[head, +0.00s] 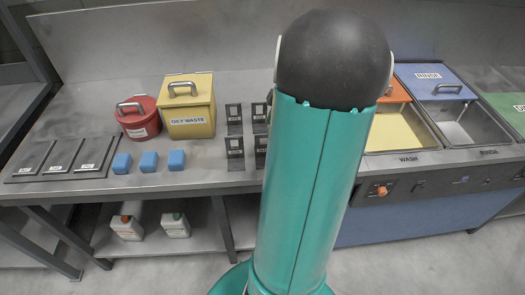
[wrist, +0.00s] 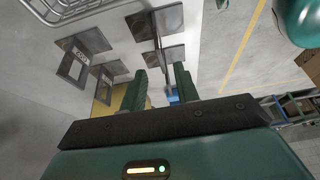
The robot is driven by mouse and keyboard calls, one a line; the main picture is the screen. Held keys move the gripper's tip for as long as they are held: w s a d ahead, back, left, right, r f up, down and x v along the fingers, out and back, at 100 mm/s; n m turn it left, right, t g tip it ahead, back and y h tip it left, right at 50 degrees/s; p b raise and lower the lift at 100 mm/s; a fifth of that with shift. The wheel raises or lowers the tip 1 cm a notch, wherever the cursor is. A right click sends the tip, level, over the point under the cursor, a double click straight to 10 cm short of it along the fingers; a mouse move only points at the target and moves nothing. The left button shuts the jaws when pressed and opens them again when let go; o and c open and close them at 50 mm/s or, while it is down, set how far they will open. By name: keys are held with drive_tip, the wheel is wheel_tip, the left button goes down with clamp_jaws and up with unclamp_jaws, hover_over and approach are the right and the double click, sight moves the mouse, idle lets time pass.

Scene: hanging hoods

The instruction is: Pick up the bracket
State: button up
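Several dark brackets, each an upright plate with a square opening on a flat foot, stand on the steel bench in the head view. The front left bracket (head: 235,147) and back left bracket (head: 234,113) are clear; the front right bracket (head: 260,145) and back right bracket (head: 259,112) are partly covered by my arm. In the wrist view brackets show at an odd angle, one with a label (wrist: 75,69) at the left. My gripper (wrist: 160,70) has its two green fingers apart, with no bracket visibly held between them. My arm hides it in the head view.
Left of the brackets are a yellow oily waste box (head: 189,105), a red lidded can (head: 138,118), blue blocks (head: 149,161) and dark panels (head: 62,157). Wash (head: 398,132) and rinse (head: 470,125) basins are at the right. A wire rack (wrist: 75,10) shows in the wrist view.

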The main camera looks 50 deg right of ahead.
drive_tip(key=x, duration=0.8)
drive_tip(key=shift+a, duration=0.1)
drive_tip(key=shift+c, duration=0.2)
clamp_jaws()
idle(1.1)
